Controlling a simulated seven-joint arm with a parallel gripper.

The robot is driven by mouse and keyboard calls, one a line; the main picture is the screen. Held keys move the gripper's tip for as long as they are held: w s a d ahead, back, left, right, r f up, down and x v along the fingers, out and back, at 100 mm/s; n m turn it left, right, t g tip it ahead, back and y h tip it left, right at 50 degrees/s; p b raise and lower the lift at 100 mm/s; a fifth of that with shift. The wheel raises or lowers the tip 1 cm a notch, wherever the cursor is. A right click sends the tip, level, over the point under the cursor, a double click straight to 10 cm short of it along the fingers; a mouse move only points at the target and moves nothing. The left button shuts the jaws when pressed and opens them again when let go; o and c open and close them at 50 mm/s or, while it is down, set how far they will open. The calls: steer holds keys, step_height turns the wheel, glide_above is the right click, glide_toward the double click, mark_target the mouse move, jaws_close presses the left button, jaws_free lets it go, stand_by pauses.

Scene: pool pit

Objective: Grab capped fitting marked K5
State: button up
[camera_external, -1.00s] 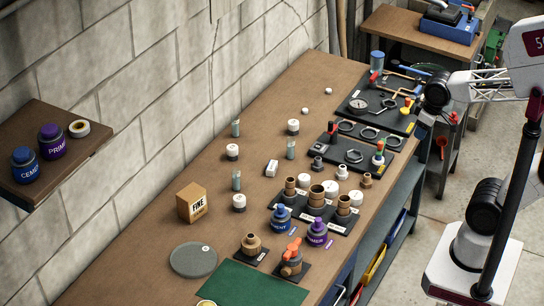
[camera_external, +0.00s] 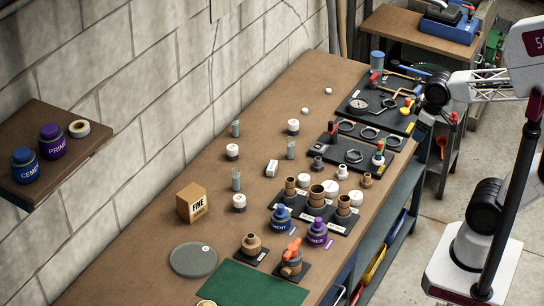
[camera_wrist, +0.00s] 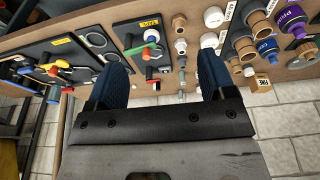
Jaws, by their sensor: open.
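Other white round pieces (camera_external: 329,196) sit beside the brown fittings. Their markings are too small to read, so I cannot tell which is K5. In the wrist view, my gripper (camera_wrist: 162,66) is open and empty, its two blue fingers wide apart above the bench. White round pieces (camera_wrist: 213,17) show beyond the right finger, and small fittings (camera_wrist: 181,46) between the fingers.
Dark trays hold brown fittings (camera_external: 316,194), rings (camera_external: 369,133) and a gauge (camera_external: 358,105). Blue (camera_external: 280,217) and purple (camera_external: 317,231) containers stand in front. A cardboard box (camera_external: 191,204) and grey disc (camera_external: 194,260) are at the left. The bench's left back is mostly clear.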

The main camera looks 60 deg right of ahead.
steer(key=w+v, duration=0.1)
steer(key=v, duration=0.4)
steer(key=w+r+m+t+y, duration=0.25)
steer(key=w+m+y, duration=0.35)
steer(key=w+m, duration=1.1)
steer(key=w+d+f+m+t, duration=0.1)
steer(key=w+d+m+t, duration=0.2)
steer(key=w+d+m, duration=0.8)
steer(key=w+d+f+m+t, duration=0.2)
steer(key=w+d+t, duration=0.2)
steer(key=w, duration=1.4)
glide_toward(293, 127)
steer(key=shift+w+d+f, duration=0.8)
steer(key=shift+w+d, duration=0.05)
steer(key=shift+w, duration=0.15)
steer(key=shift+x, duration=1.3)
